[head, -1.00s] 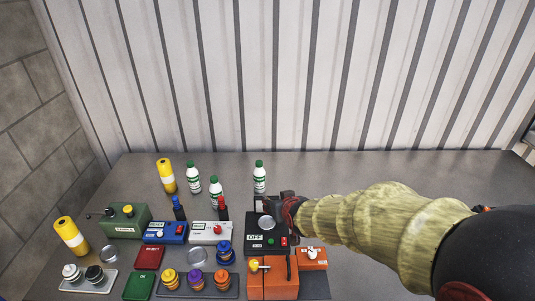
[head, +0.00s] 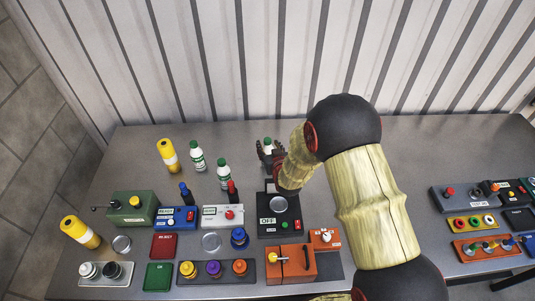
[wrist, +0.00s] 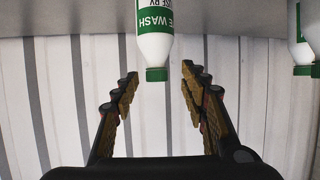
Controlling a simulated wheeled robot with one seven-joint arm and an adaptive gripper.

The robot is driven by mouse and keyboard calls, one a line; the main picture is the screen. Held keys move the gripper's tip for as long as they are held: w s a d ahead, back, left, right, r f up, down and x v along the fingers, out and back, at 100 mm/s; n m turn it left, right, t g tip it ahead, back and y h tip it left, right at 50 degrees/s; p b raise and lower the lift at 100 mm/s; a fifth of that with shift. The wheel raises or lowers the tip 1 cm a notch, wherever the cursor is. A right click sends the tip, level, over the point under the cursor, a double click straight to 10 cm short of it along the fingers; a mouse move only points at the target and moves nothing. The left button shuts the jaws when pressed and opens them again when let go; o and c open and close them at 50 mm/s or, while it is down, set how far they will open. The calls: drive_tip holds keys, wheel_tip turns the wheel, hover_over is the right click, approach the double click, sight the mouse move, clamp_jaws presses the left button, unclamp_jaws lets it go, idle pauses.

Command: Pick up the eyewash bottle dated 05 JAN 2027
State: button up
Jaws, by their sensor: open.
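Three white eyewash bottles with green caps stand at the back of the table. In the head view one is at the left (head: 197,157), one is in the middle (head: 223,174), and one is at the right (head: 268,147), partly hidden by my gripper. My gripper (head: 266,157) is at the right bottle. In the wrist view my open gripper (wrist: 157,88) has a bottle with a green "EYE WASH" label (wrist: 154,45) ahead, its cap between the fingertips. The fingers do not touch it. The label's date is cut off. Other bottles (wrist: 304,40) show at the right edge.
Two yellow cylinders (head: 168,155) (head: 80,232) stand at the left. Control boxes, including a black OFF box (head: 279,214) and an orange box (head: 290,264), fill the front. More control panels (head: 480,222) are at the right. A corrugated wall (head: 240,60) closes the back.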

sight(268, 143)
drive_tip(key=shift+d+x, duration=0.1)
drive_tip(key=shift+x, duration=1)
drive_tip(key=shift+d+x, duration=0.15)
drive_tip(key=shift+x, duration=0.9)
drive_tip(key=shift+w+r, duration=0.1)
drive_tip(key=c, duration=1.1)
clamp_jaws()
